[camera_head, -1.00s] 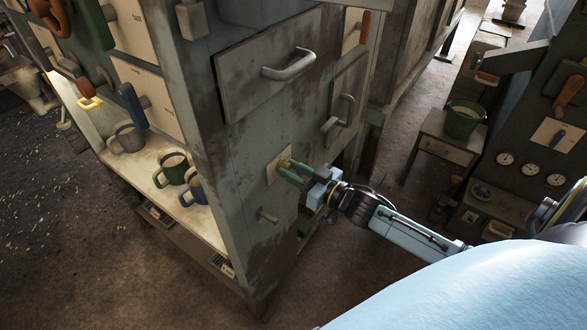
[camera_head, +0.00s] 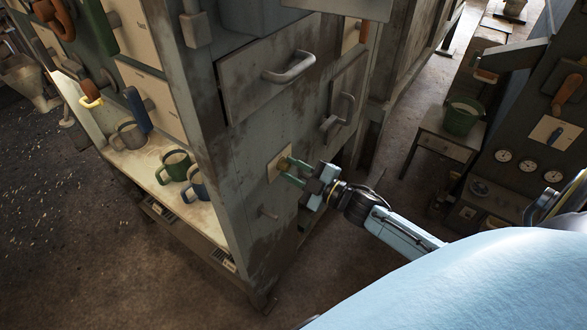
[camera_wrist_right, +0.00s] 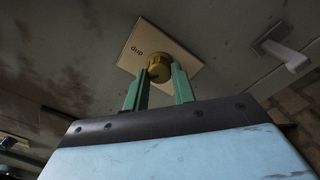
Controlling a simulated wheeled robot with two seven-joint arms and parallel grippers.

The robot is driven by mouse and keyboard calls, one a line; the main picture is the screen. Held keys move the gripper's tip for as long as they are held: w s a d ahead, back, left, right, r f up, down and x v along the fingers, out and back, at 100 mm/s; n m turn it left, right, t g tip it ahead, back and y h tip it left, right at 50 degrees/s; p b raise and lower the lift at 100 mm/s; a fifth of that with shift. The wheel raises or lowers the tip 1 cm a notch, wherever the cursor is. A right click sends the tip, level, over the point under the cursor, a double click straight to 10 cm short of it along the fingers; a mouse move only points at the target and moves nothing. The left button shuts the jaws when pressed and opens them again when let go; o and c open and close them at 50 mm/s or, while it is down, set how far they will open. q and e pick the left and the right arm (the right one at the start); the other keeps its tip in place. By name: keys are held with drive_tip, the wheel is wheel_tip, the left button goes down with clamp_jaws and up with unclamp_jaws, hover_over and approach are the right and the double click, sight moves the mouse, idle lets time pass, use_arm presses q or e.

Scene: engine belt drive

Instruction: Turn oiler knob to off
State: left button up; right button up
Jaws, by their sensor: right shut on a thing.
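The oiler knob is a round brass knob (camera_wrist_right: 159,66) on a cream square plate (camera_wrist_right: 146,40) with a short dark word that shows upside down. In the head view the knob (camera_head: 284,162) and plate (camera_head: 272,170) are on the grey cabinet's side panel. My right gripper (camera_wrist_right: 158,76) has its two green fingers on either side of the knob and is shut on it. In the head view my right gripper (camera_head: 288,170) reaches the plate from the right. The fingers hide part of the knob, and I cannot read its setting. My left gripper is out of view.
A drawer with a bar handle (camera_head: 290,67) and a door handle (camera_head: 341,112) stick out above the knob. A small peg (camera_head: 268,213) juts out below. Several mugs (camera_head: 174,166) stand on the shelf at left. A green bucket (camera_head: 462,117) stands on a stool at right.

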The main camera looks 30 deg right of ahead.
drive_tip(key=n, duration=0.4)
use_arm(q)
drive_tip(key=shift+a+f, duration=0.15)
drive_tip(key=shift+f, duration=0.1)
use_arm(e)
drive_tip(key=shift+n, duration=1)
drive_tip(key=o, duration=1)
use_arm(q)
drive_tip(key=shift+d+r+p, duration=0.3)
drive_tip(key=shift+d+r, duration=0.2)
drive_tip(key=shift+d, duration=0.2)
use_arm(e)
drive_tip(key=v, duration=1.3)
drive_tip(key=shift+s+d, duration=0.15)
drive_tip(key=shift+d, duration=0.05)
